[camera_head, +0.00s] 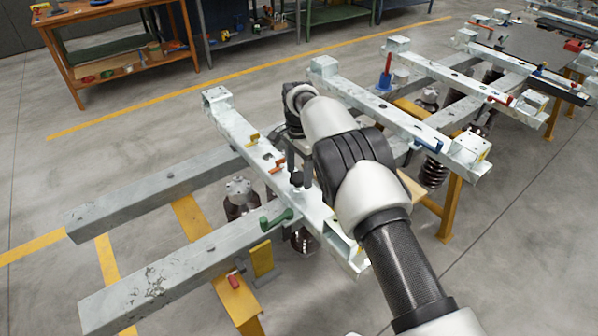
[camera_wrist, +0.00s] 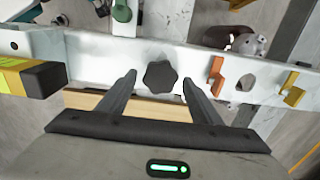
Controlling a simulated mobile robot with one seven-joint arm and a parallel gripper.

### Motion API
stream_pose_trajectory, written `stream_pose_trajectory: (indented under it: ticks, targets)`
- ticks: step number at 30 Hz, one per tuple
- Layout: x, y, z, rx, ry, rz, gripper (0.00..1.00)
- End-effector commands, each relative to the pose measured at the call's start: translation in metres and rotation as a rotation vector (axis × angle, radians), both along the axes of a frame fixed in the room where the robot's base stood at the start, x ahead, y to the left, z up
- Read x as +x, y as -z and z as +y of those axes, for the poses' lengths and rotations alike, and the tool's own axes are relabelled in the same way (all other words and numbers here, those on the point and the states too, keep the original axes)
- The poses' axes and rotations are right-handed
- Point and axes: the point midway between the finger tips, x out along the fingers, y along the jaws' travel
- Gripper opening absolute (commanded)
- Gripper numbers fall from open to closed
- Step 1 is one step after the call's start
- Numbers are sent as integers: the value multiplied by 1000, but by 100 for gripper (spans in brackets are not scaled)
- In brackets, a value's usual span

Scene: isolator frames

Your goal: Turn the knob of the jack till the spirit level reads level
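The jack's knob (camera_wrist: 160,77) is dark, lobed and star-shaped, and sits against the pale metal beam (camera_wrist: 95,58) in the wrist view. My gripper (camera_wrist: 159,82) is open, with one finger on each side of the knob and a visible gap on both sides. In the head view my gripper (camera_head: 299,172) is over the middle of the beam, partly hidden by my arm. A yellow box-shaped body with a black end, which looks like the spirit level (camera_wrist: 12,82), is at the left edge of the wrist view. Its vial and reading do not show.
An orange clip (camera_wrist: 216,76) and a yellow clip (camera_wrist: 293,88) stand right of the knob. A green handle (camera_wrist: 122,12) is above left. A tan wooden strip (camera_wrist: 85,100) lies below the beam. Another beam frame (camera_head: 410,110) stands to the right; open floor (camera_head: 110,160) lies left.

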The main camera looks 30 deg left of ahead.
Motion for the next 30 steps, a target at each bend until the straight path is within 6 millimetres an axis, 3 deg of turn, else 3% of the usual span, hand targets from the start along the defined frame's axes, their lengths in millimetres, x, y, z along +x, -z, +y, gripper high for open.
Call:
stream_pose_trajectory:
  ticks: [1,6,17,30]
  targets:
    - [0,0,0,0,0,0,49]
    - [0,0,0,0,0,0,21]
    - [0,0,0,0,-55,0,20]
    - [1,0,1,1,-393,2,20]
